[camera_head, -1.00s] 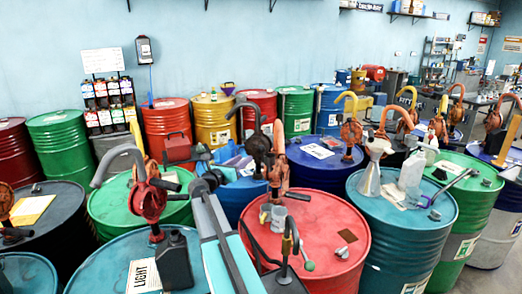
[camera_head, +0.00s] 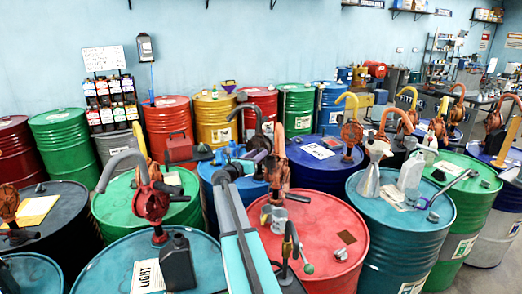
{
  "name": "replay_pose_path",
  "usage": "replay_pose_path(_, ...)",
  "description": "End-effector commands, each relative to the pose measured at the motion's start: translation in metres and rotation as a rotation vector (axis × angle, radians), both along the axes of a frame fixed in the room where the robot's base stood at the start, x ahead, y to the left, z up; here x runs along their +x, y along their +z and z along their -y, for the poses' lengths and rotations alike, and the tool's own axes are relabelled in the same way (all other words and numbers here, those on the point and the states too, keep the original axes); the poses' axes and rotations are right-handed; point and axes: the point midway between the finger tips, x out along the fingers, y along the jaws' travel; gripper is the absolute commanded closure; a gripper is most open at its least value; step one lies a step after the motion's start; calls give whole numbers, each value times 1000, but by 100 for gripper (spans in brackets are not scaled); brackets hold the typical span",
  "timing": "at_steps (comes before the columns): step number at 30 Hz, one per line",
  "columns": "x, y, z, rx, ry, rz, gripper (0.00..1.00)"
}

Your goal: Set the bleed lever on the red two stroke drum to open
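A red drum (camera_head: 335,220) stands in front, right of my arm; its label is not readable here. An orange-red hand pump (camera_head: 278,180) with a raised spout stands on its lid, with a grey cup-like part (camera_head: 279,220) at its base. A thin lever (camera_head: 303,254) with a pale green knob (camera_head: 309,268) shows near the lid's front edge; I cannot tell its setting. My teal and grey arm reaches up from the bottom, left of this drum. Its dark wrist bends right toward the pump. The fingers of my gripper cannot be made out.
A dark hooked tap (camera_head: 288,245) rises in front of the red drum. A teal drum (camera_head: 405,220) with a funnel (camera_head: 373,165) stands close on the right. Another teal drum (camera_head: 145,265) with a black canister (camera_head: 177,262) stands at left. More drums crowd behind; little room lies between.

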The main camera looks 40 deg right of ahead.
Motion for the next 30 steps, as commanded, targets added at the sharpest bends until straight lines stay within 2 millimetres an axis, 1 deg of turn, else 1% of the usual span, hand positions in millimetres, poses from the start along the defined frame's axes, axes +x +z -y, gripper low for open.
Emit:
replay_pose_path(1,3,2,8,1,0,0,65)
replay_pose_path(3,4,2,16,1,0,1,65)
replay_pose_path(9,7,2,33,0,-1,0,65)
replay_pose_path(15,8,1,39,0,0,0,65)
replay_pose_path(23,7,0,40,0,-1,0,65)
replay_pose_path(29,8,0,40,0,0,0,97)
replay_pose_path(30,8,0,40,0,1,0,100)
